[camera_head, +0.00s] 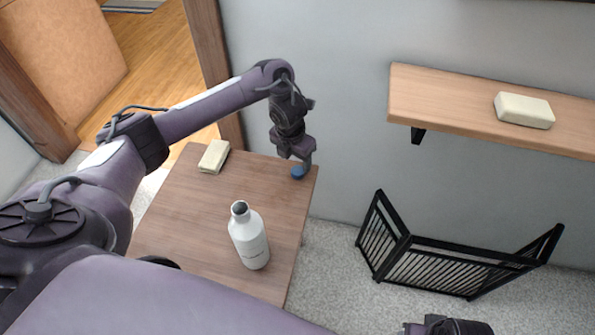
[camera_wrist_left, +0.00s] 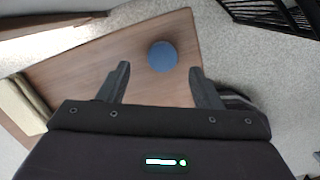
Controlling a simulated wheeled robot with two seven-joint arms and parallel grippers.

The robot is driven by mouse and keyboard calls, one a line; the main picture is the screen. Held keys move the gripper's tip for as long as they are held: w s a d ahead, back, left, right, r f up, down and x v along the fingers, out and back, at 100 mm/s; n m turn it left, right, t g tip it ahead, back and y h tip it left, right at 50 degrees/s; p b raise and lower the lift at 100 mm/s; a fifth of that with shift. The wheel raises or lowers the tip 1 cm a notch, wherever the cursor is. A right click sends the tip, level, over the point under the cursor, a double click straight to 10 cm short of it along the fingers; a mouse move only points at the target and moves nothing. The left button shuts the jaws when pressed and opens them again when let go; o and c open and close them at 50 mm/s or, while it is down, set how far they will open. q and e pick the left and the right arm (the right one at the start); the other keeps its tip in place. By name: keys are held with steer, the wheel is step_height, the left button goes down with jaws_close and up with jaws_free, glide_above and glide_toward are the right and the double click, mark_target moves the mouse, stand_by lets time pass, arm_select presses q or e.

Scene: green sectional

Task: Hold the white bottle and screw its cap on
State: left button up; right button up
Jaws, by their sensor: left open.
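The white bottle (camera_head: 249,238) stands upright on the wooden table, its dark mouth uncovered at the top. A blue cap (camera_head: 298,172) lies near the table's far right corner. My left gripper (camera_head: 300,160) is above that corner, pointing down, with the cap beneath it. In the left wrist view the blue cap (camera_wrist_left: 163,56) shows between and just beyond the two spread fingers (camera_wrist_left: 158,85); neither finger visibly touches it. The bottle is not clearly visible in the left wrist view. Of my right arm, only a dark part shows at the bottom edge of the head view; its fingers are hidden.
The wooden table (camera_head: 190,220) also carries a cream soap-like block (camera_head: 214,156) at its back left. A wall shelf (camera_head: 450,100) at right holds another such block (camera_head: 524,110). A black folding rack (camera_head: 440,265) stands on the floor. The table between bottle and cap is clear.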

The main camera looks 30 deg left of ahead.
mark_target(297, 170)
arm_select(q)
step_height(297, 170, down, 4)
steer(key=shift+w+d+f+b, duration=0.1)
steer(key=shift+w+d+b, duration=0.05)
steer(key=shift+b, duration=0.3)
steer(key=shift+f, duration=0.1)
arm_select(e)
steer(key=shift+w+a+f+t, duration=0.15)
steer(key=shift+a+t, duration=0.05)
steer(key=shift+a, duration=0.15)
steer(key=shift+w+a+f+t, duration=0.1)
steer(key=shift+a+f+t, duration=0.1)
steer(key=shift+a, duration=0.15)
arm_select(q)
steer(key=c, duration=1.1)
steer(key=shift+o, duration=0.2)
arm_select(e)
steer(key=shift+d, duration=0.1)
arm_select(q)
steer(key=shift+r, duration=0.2)
arm_select(e)
steer(key=shift+r, duration=0.1)
